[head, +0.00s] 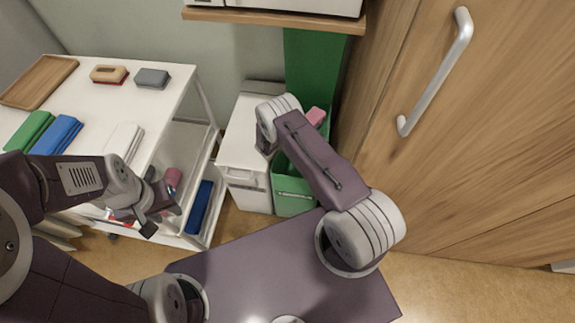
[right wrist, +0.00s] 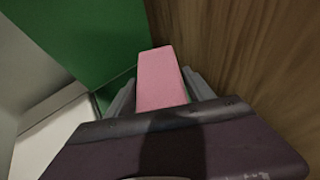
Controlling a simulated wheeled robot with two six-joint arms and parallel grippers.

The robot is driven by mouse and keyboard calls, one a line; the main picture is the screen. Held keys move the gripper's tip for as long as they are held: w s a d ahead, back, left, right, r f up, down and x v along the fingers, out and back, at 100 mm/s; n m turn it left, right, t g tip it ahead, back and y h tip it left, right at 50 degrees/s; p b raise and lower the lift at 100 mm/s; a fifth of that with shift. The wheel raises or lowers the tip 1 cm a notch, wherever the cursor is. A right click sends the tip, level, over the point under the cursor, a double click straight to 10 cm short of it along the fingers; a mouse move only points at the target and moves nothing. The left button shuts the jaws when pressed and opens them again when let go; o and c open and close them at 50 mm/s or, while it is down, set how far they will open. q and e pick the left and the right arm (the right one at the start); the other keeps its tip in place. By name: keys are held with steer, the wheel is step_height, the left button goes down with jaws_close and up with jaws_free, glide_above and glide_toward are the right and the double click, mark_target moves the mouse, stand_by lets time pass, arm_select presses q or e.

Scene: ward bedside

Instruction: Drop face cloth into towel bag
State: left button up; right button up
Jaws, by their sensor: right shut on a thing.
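The face cloth, a folded pink block (head: 316,116), is in my right gripper. In the right wrist view the cloth (right wrist: 160,78) sits between the two grey fingers of my right gripper (right wrist: 162,92). The towel bag looks to be the green open-topped container (head: 293,192) with a tall green back (head: 312,65), between a white bin and the wooden cabinet. My right gripper holds the cloth above it, near its back and right side. My right arm hides part of the opening. My left gripper (head: 158,212) is by the white trolley; its jaw gap is unclear.
The white bin (head: 246,145) stands close on the left of the green container. The wooden cabinet (head: 470,160) with a metal handle (head: 435,75) is close on the right. A shelf (head: 275,18) overhangs the back. The trolley (head: 175,95) bears folded cloths, brushes and a wooden tray.

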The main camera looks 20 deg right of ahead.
steer(key=shift+f, duration=0.7)
arm_select(q)
steer(key=shift+f, duration=0.45)
arm_select(e)
steer(key=shift+r, duration=0.1)
steer(key=o, duration=1.4)
steer(key=shift+o, duration=0.2)
steer(key=shift+a, duration=0.1)
arm_select(q)
steer(key=shift+r, duration=0.3)
arm_select(e)
steer(key=v, duration=0.9)
